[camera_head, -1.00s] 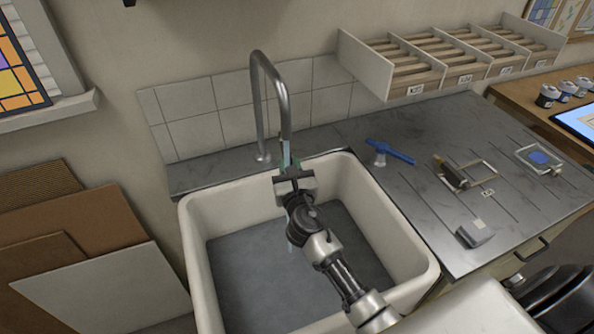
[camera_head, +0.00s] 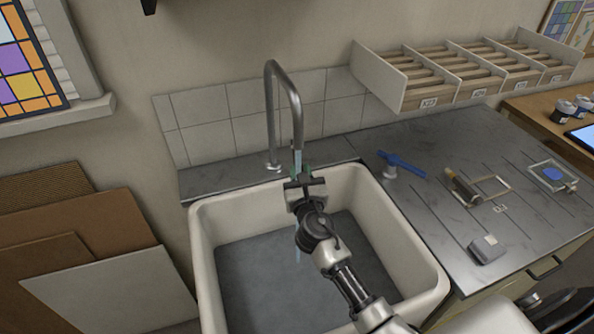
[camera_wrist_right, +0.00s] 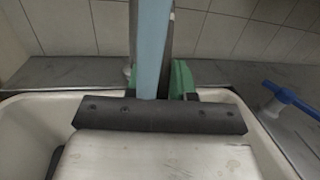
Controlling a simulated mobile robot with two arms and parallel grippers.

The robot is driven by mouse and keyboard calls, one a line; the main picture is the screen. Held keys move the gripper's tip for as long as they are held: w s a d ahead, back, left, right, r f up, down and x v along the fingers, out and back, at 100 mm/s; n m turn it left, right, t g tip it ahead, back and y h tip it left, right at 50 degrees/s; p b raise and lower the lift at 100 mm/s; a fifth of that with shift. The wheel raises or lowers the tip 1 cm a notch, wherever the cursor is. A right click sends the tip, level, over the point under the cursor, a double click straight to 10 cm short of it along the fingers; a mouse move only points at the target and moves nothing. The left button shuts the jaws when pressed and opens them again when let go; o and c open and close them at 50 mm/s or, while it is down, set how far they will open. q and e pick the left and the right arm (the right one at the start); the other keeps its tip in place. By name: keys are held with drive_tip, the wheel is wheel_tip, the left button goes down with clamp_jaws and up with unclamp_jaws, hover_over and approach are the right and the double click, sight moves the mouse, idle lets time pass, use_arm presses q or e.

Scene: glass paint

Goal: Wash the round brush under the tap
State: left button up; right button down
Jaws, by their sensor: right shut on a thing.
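My right gripper (camera_head: 301,180) is under the spout of the tap (camera_head: 297,110), over the white sink (camera_head: 205,250). Pale blue water (camera_head: 298,160) runs from the spout onto the gripper, and a thin stream shows below it. In the right wrist view, green parts (camera_wrist_right: 182,78) show on both sides of the water (camera_wrist_right: 152,50), behind the dark gripper edge. The brush head cannot be made out. My left gripper is not in view.
A wooden rack (camera_head: 430,75) stands behind. Boards (camera_head: 100,285) lean at left.

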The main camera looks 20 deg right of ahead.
drive_tip(key=shift+w+d, duration=0.1)
drive_tip(key=shift+d, duration=0.1)
drive_tip(key=shift+a, duration=0.1)
drive_tip(key=shift+s+a, duration=0.3)
drive_tip(key=shift+a, duration=0.15)
drive_tip(key=shift+d, duration=0.15)
drive_tip(key=shift+w+d, duration=0.3)
drive_tip(key=shift+d, duration=0.1)
idle(0.4)
drive_tip(key=shift+s+a, duration=0.3)
drive_tip(key=shift+a, duration=0.25)
drive_tip(key=shift+d, duration=0.1)
